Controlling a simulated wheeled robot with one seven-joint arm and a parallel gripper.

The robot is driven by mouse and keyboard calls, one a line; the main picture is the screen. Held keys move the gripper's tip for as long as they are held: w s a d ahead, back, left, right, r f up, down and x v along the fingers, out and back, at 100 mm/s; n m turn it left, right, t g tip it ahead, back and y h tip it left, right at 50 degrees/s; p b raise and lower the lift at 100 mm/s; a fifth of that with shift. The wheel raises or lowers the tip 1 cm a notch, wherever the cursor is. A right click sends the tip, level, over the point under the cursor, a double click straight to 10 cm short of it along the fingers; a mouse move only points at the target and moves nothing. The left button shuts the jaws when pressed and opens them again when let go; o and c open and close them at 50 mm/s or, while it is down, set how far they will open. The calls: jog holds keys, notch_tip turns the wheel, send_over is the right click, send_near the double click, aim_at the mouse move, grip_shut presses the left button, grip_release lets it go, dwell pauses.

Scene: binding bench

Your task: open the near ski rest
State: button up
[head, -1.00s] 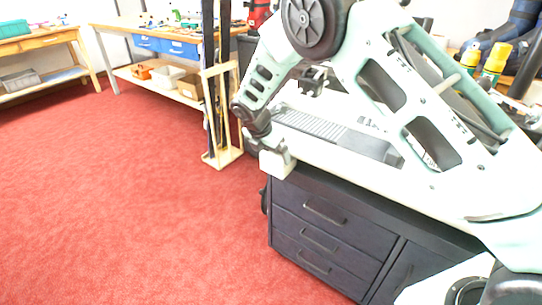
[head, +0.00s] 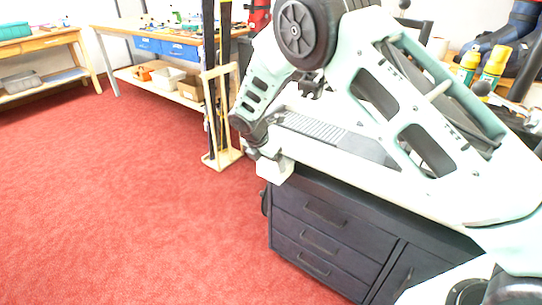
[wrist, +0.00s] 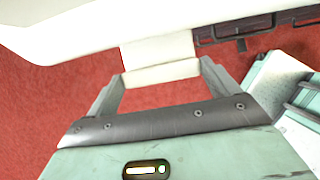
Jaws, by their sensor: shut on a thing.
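A pale block (head: 275,170), which I take to be the near ski rest, sits at the near left end of a long white bench top (head: 330,147). In the wrist view the block (wrist: 158,52) hangs below a white edge and lies between my fingertips. My gripper (wrist: 160,80) is shut on it, with one finger at each side. In the head view my gripper (head: 262,153) is at the block's upper left, and my arm hides much of the bench top. I cannot tell how far the rest is opened.
A dark cabinet with drawers (head: 318,240) stands under the bench top. A wooden rack (head: 222,160) with upright skis stands behind. Yellow-capped bottles (head: 492,68) are at the right. The red floor (head: 120,200) at the left is clear.

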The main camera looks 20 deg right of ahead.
jog(key=s+a+p, duration=0.3)
jog(key=s+a, duration=0.5)
jog(key=a, duration=0.4)
jog(key=shift+s, duration=0.35)
jog(key=o, duration=1.2)
jog(key=p+v, duration=0.1)
jog(key=v, duration=1.6)
jog(key=shift+r, duration=0.2)
